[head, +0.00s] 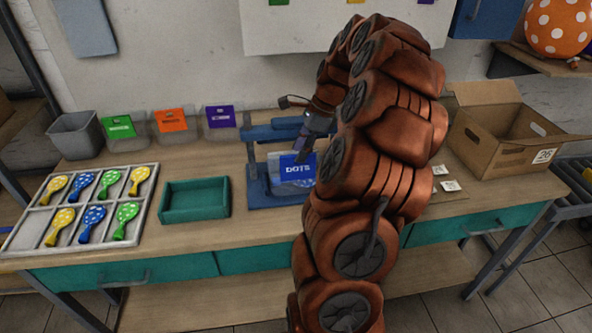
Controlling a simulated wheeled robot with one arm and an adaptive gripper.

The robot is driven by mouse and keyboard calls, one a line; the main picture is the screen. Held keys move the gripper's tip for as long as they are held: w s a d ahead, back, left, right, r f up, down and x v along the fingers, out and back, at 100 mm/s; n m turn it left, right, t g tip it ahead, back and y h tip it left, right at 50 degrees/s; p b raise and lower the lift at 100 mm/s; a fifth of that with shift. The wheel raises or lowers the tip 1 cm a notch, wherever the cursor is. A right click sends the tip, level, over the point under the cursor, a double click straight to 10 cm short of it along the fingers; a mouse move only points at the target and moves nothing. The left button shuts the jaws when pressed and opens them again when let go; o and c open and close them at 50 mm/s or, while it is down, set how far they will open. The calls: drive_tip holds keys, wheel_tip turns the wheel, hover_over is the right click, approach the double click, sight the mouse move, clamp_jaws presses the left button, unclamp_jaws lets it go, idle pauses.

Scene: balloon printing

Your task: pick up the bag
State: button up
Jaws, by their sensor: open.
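My arm curves down from the right, and my gripper (304,153) points down at the top of the bag. The gripper is open. Its fingers overlap the label's upper edge in the picture; I cannot tell whether they touch the bag.
An empty green tray (194,217) and a divided tray of balloons (153,195) lie left. Bins with coloured labels (172,120) line the back. An open cardboard box (490,150) stands right. My arm hides part of the bench.

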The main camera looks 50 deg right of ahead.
sight(294, 163)
drive_tip(key=shift+p+x, duration=1.2)
drive_tip(key=shift+x, duration=1.35)
clamp_jaws()
